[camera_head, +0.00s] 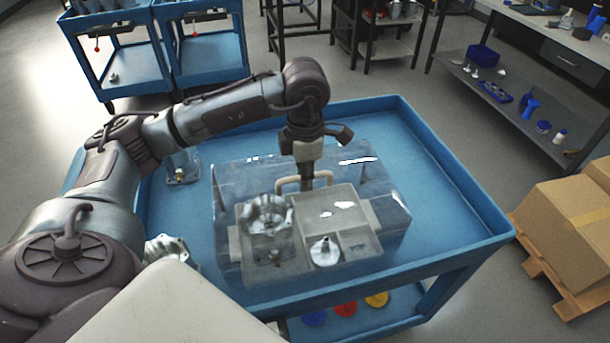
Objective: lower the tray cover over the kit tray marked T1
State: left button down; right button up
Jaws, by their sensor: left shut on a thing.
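The tray cover (385,205) is a clear, box-shaped lid with a pale handle (288,183) on top. My left gripper (308,184) points down and is shut on the cover at this handle. The grey kit tray (300,238) shows through the clear walls, with the cover around and above it. A ribbed metal housing (266,216) and a round metal part (325,252) sit in the tray's compartments. I cannot read a T1 mark. I cannot tell whether the cover's lower edge touches the cart top. My right gripper is out of view.
The blue cart (445,215) has a raised rim. Another metal housing (168,250) stands left of the tray, partly behind my arm, and a small fitting (182,168) stands at the back left. The cart top is clear to the right. Cardboard boxes (570,225) stand beyond.

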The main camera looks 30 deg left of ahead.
pick_arm(q)
jog(key=c, duration=1.1)
grip_release()
notch_tip(320, 180, up, 12)
jog(key=shift+r, duration=0.1)
